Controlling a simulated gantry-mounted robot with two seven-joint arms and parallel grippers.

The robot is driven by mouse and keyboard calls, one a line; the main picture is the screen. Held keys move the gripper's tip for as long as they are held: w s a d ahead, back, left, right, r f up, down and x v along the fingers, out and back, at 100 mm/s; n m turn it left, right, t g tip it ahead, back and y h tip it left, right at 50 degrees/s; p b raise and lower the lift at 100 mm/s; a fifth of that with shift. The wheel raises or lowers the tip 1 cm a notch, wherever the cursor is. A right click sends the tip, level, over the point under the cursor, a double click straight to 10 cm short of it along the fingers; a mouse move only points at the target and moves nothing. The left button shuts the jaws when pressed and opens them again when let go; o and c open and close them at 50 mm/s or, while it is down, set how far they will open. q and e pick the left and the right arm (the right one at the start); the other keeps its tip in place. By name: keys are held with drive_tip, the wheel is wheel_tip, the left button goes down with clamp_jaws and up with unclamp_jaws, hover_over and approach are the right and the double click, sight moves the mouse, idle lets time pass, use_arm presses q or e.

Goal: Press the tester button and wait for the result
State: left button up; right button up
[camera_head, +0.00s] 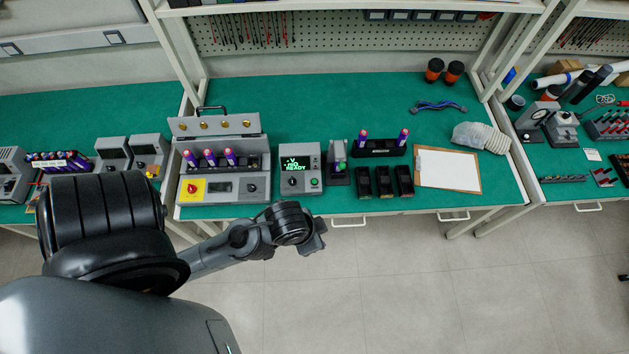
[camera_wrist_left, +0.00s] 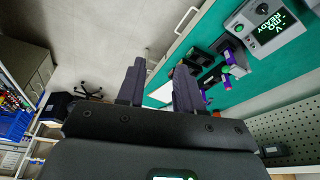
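The tester (camera_head: 300,152) is a grey box on the green bench with a lit green display (camera_head: 298,164), whose text seems to end in "READY". A small green button (camera_head: 315,182) sits at its lower right, beside a dark knob. The tester also shows in the left wrist view (camera_wrist_left: 240,28), its screen lit, at the upper right. My left gripper (camera_head: 318,235) is in front of the bench edge, below and apart from the tester. In the left wrist view its two fingers (camera_wrist_left: 160,78) are spread with nothing between them. My right gripper is in neither view.
A grey case (camera_head: 222,165) with purple cells and an open lid stands left of the tester. To the right are a small device (camera_head: 338,165), a black cell rack (camera_head: 378,150), black holders (camera_head: 384,182) and a clipboard (camera_head: 447,169). The floor before the bench is clear.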

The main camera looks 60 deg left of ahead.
use_arm(q)
drive_tip(key=shift+a, duration=0.1)
clamp_jaws()
idle(0.5)
idle(0.7)
